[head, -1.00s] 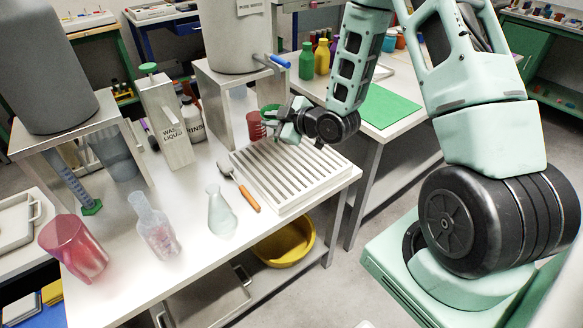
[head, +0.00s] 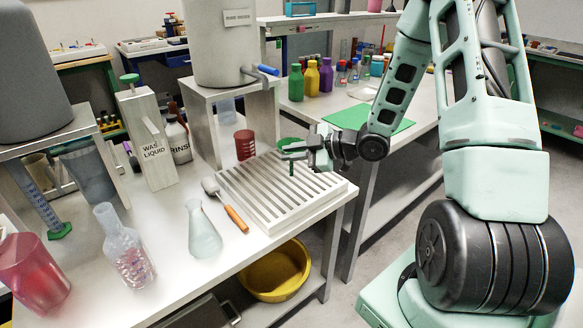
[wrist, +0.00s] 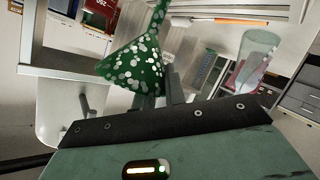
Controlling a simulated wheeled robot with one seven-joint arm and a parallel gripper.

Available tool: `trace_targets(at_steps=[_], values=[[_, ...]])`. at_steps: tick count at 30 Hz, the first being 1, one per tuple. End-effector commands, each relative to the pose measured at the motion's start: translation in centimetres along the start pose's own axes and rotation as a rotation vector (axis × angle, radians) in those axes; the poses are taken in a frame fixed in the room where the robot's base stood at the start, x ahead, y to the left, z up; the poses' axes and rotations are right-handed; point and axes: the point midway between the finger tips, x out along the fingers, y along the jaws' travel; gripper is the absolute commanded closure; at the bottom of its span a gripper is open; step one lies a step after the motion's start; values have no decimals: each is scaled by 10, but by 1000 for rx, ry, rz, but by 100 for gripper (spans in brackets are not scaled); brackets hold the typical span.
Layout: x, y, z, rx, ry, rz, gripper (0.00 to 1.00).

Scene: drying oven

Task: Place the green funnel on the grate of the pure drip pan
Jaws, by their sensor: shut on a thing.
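The green funnel (head: 291,144) is held by my gripper (head: 306,151) above the back right part of the drip pan's grate. Its wide end is up and its stem points down towards the slats. In the wrist view the green funnel (wrist: 136,62) is speckled with white, and my gripper (wrist: 160,92) is shut on its rim side. The white slatted grate (head: 262,186) sits on the table's right end. I cannot tell exactly how far the stem tip is above the slats.
A red beaker (head: 244,145) stands behind the grate. A spoon with an orange handle (head: 235,218) lies along its left side, with a conical flask (head: 203,232) nearby. The pure water tank (head: 224,45) stands on a raised stand behind. A yellow basin (head: 275,270) is below.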

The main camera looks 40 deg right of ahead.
Motion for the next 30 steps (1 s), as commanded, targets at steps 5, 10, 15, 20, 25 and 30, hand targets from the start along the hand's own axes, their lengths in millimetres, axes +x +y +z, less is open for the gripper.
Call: trace_targets(at_steps=[5, 10, 15, 20, 25, 30], values=[[10, -16, 22, 4, 0, 0, 100], [13, -21, 29, 0, 0, 1, 100], [13, -21, 28, 0, 0, 1, 100], [15, -23, 32, 0, 0, 1, 100], [14, -22, 30, 0, 0, 1, 66], [14, -22, 30, 0, 0, 1, 66]])
